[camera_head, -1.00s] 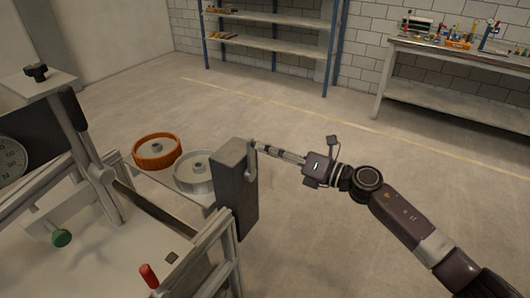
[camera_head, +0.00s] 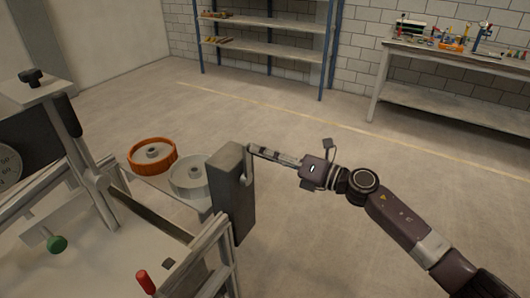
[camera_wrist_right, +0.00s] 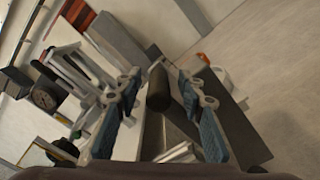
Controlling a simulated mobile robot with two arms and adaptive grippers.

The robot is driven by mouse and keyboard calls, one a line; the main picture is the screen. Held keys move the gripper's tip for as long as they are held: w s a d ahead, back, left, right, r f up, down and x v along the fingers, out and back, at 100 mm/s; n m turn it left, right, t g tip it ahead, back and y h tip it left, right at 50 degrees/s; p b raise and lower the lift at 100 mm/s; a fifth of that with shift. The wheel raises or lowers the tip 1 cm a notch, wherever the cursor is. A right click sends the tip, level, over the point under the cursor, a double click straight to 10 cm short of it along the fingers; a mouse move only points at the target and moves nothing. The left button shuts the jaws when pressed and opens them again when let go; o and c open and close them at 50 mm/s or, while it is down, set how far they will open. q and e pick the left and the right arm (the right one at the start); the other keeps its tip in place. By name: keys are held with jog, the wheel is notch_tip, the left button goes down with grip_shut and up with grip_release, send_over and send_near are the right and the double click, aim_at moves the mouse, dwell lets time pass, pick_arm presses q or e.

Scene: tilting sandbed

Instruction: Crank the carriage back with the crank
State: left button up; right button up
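The rig's frame (camera_head: 205,238) stands at the left in the head view, with a tall dark grey block (camera_head: 230,190) at its right end. A small grey crank arm (camera_head: 249,168) shows at the block's right side. My right gripper (camera_head: 251,150) reaches in from the right, its tips at the top of the crank. In the right wrist view a dark cylindrical crank handle (camera_wrist_right: 158,92) lies between the two fingers (camera_wrist_right: 160,80), which stand apart with gaps visible beside it. I cannot tell which part is the carriage. My left gripper is not in view.
A red handle (camera_head: 146,282) and a green knob (camera_head: 57,244) are on the rig. Shelves (camera_head: 265,45) and a workbench (camera_head: 460,55) stand at the back. The floor at right is clear.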

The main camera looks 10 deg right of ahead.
jog(key=v, duration=1.2)
